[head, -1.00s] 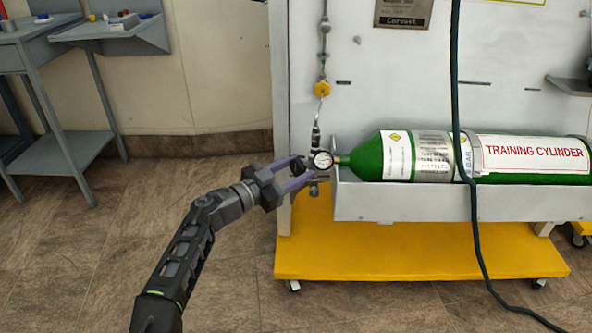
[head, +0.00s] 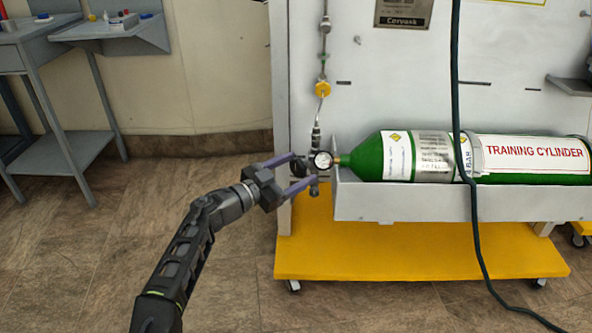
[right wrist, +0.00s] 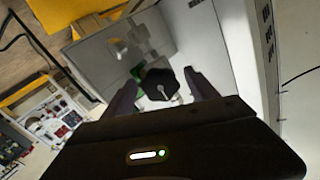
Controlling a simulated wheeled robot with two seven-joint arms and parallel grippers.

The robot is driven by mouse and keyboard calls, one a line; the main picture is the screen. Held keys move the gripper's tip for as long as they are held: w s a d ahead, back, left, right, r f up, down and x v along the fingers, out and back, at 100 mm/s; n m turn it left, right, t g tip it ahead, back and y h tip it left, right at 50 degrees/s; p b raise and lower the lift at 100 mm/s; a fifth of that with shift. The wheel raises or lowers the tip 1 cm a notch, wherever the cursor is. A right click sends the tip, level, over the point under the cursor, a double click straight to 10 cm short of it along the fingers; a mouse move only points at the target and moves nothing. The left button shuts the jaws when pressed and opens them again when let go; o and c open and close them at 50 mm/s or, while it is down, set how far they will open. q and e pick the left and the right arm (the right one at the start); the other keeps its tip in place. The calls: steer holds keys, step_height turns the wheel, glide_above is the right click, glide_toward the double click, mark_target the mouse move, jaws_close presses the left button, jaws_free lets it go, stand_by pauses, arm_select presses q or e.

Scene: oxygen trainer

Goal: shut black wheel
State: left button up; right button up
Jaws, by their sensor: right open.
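The black wheel (head: 299,167) sits at the left of the round gauge (head: 322,160), by the neck of the green cylinder (head: 368,157). My right gripper (head: 304,169) is open, with its purple fingers on either side of the wheel in the head view. In the right wrist view the dark, lobed wheel (right wrist: 160,84) faces the camera between the two fingers (right wrist: 160,80), with gaps showing on both sides. I cannot tell any contact. My left gripper is not in view.
The cylinder lies in a grey trough (head: 420,202) on a panel with a yellow wheeled base (head: 420,252). A dark hose (head: 456,90) hangs in front of the cylinder. Grey side tables (head: 60,150) stand at far left. The floor between is clear.

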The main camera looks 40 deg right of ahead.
steer(key=a+p, duration=0.2)
steer(key=a, duration=0.5)
steer(key=shift+s+a, duration=0.3)
steer(key=shift+a, duration=0.05)
